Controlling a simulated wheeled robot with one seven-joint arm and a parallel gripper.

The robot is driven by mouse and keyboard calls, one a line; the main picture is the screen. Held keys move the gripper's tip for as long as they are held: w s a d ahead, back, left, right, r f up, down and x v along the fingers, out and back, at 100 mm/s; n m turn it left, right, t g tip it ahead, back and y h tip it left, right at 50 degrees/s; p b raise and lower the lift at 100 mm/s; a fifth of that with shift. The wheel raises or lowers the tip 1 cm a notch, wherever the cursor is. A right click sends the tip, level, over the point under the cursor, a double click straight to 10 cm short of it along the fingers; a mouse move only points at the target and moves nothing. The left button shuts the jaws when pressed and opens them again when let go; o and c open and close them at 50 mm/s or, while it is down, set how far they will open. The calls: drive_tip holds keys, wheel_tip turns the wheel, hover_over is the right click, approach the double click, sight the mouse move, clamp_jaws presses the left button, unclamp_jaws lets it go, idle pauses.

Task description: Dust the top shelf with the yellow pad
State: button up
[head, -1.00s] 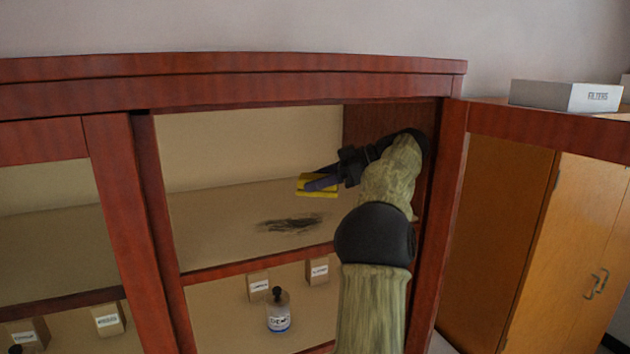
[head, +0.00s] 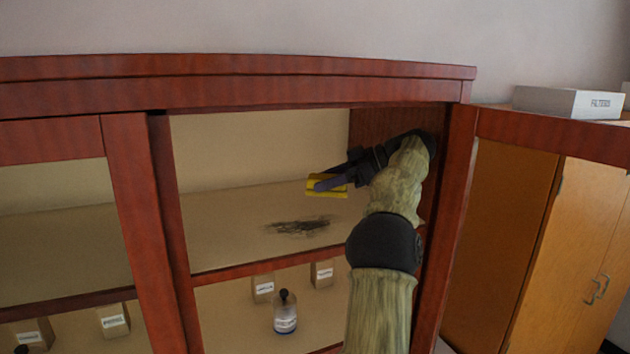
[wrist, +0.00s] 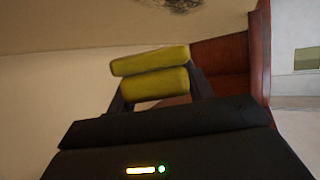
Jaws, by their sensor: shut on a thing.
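My gripper (head: 332,182) is shut on the yellow pad (head: 313,187) inside the right bay of the red-brown cabinet. In the wrist view the yellow pad (wrist: 150,75) sits between the fingers. The top shelf (head: 225,215) is beige and carries a dark smudge of dust (head: 298,227) towards its front. The pad is behind the smudge, toward the back of the shelf, and does not cover it. I cannot tell whether the pad touches the shelf. Part of the smudge (wrist: 180,4) also shows at the top edge of the wrist view.
The shelf below holds a bottle with a black cap (head: 285,312) and small labelled boxes (head: 263,288). A red-brown divider post (head: 145,230) bounds the bay at left, and a post (head: 447,220) at right. A white box (head: 568,102) lies at the upper right.

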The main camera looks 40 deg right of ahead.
sight(310, 190)
drive_tip(key=shift+d+f+b, duration=0.2)
drive_tip(key=shift+f+b, duration=0.05)
drive_tip(key=shift+b, duration=0.5)
drive_tip(key=shift+s+a+r, duration=0.25)
drive_tip(key=shift+s+a, duration=0.1)
drive_tip(key=shift+a, duration=0.1)
drive_tip(key=shift+w+a+b, duration=0.1)
drive_tip(key=shift+b, duration=0.2)
drive_tip(key=shift+w+a+r+b, duration=0.1)
drive_tip(key=shift+w+a+b, duration=0.15)
drive_tip(key=shift+a, duration=0.4)
drive_tip(key=shift+w+a+b, duration=0.15)
drive_tip(key=shift+a+b, duration=0.05)
drive_tip(key=shift+a, duration=0.45)
drive_tip(key=shift+w+a+r+b, duration=0.1)
drive_tip(key=shift+w+a+b, duration=0.15)
drive_tip(key=shift+a, duration=0.4)
drive_tip(key=shift+f, duration=0.1)
drive_tip(key=shift+w+a+b, duration=0.25)
drive_tip(key=shift+a, duration=0.7)
drive_tip(key=shift+w+a+b, duration=0.25)
drive_tip(key=shift+a, duration=0.7)
drive_tip(key=shift+a, duration=0.1)
drive_tip(key=shift+w+a+r+b, duration=0.1)
drive_tip(key=shift+w+a+b, duration=0.15)
drive_tip(key=shift+a, duration=0.65)
drive_tip(key=shift+w+a+r+b, duration=0.1)
drive_tip(key=shift+w+a, duration=0.2)
drive_tip(key=shift+a, duration=0.6)
